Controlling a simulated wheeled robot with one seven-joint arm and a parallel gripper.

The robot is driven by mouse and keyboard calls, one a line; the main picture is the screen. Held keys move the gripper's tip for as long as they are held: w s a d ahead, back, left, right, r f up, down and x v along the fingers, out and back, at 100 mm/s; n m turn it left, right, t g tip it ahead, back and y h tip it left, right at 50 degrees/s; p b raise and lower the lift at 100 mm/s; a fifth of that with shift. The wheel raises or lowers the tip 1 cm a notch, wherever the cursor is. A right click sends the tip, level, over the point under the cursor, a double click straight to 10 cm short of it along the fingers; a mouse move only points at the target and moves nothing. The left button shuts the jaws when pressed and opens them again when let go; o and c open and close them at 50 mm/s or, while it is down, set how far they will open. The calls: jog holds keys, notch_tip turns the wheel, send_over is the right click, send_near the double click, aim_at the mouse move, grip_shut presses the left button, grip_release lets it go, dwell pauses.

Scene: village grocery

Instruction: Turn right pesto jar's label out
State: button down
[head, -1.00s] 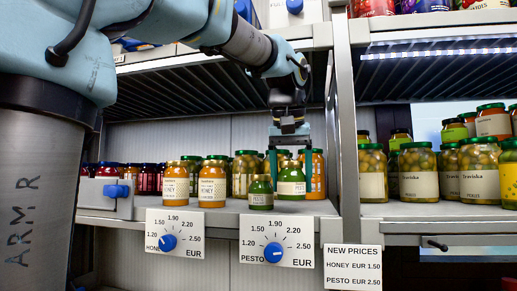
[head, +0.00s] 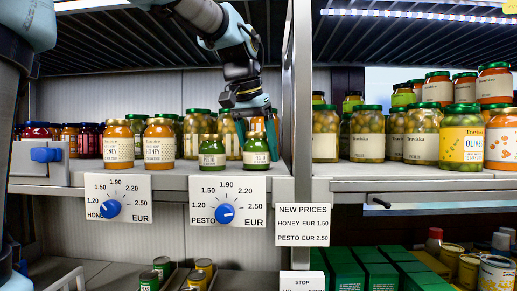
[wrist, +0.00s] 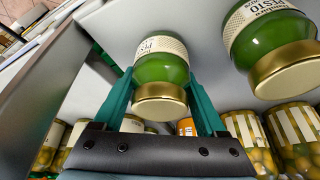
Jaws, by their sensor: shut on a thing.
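Two small green pesto jars stand side by side at the shelf's front edge.
Honey jars (head: 159,143) stand to the left, and taller green-lidded jars (head: 197,125) stand close behind the pesto. A shelf upright (head: 302,100) is close on the right. Price dials (head: 225,213) hang below the shelf edge (head: 180,183).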

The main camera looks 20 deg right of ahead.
dwell(0.3)
grip_release()
jog(key=shift+f, duration=0.1)
jog(key=v, duration=1)
jog(key=shift+r+b, duration=0.4)
jog(key=shift+b, duration=0.05)
jog(key=shift+s+a, duration=0.15)
